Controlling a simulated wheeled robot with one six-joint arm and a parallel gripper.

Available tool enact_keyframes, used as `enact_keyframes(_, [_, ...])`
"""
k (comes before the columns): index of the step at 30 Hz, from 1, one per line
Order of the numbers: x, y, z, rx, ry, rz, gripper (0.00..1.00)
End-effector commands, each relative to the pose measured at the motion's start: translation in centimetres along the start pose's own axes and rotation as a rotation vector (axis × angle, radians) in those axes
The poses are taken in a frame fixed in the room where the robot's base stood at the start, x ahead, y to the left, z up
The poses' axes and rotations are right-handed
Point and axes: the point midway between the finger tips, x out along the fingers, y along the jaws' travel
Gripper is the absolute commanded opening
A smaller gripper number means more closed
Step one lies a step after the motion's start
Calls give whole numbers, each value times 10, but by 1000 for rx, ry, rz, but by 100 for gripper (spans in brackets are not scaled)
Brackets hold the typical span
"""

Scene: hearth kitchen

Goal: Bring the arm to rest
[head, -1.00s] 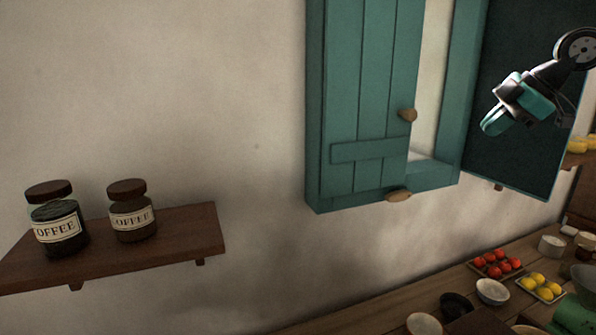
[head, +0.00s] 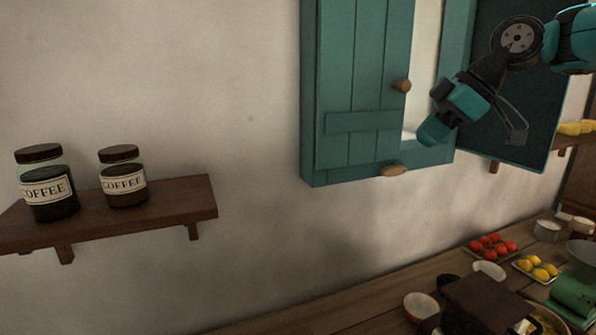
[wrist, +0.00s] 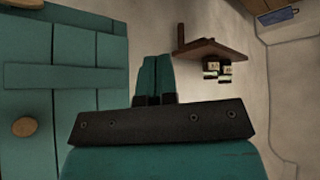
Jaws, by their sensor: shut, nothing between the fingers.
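My gripper (head: 432,131) is in the upper right of the head view, in front of the teal wall cabinet (head: 352,95) and its half-open dark door panel. In the wrist view my gripper (wrist: 155,62) points away from the camera, its teal fingers together with nothing between them. The cabinet's planked door (wrist: 65,90) fills the left of the wrist view. My gripper looks free in the air; I cannot tell its exact gap to the cabinet.
A wooden shelf (head: 170,204) on the left holds two coffee jars (head: 123,178). Below right, the counter (head: 360,312) bears a tray of tomatoes (head: 492,246), a tray of lemons (head: 537,268) and several bowls. The wall between shelf and cabinet is bare.

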Motion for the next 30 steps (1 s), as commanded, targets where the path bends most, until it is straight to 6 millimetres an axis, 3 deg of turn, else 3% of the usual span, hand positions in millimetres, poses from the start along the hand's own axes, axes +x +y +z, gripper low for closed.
enact_keyframes(1, [26, -28, 4, 49, -7, -25, 0])
enact_keyframes(6, [97, -137, 32, 292, -78, -95, 0])
enact_keyframes(12, [155, -252, 102, 520, -214, -123, 0])
enact_keyframes(15, [171, -290, 136, 590, -271, -118, 0])
enact_keyframes(18, [179, -312, 159, 633, -310, -111, 0])
enact_keyframes(21, [181, -322, 170, 653, -329, -105, 0])
enact_keyframes(30, [180, -324, 172, 659, -334, -105, 0])
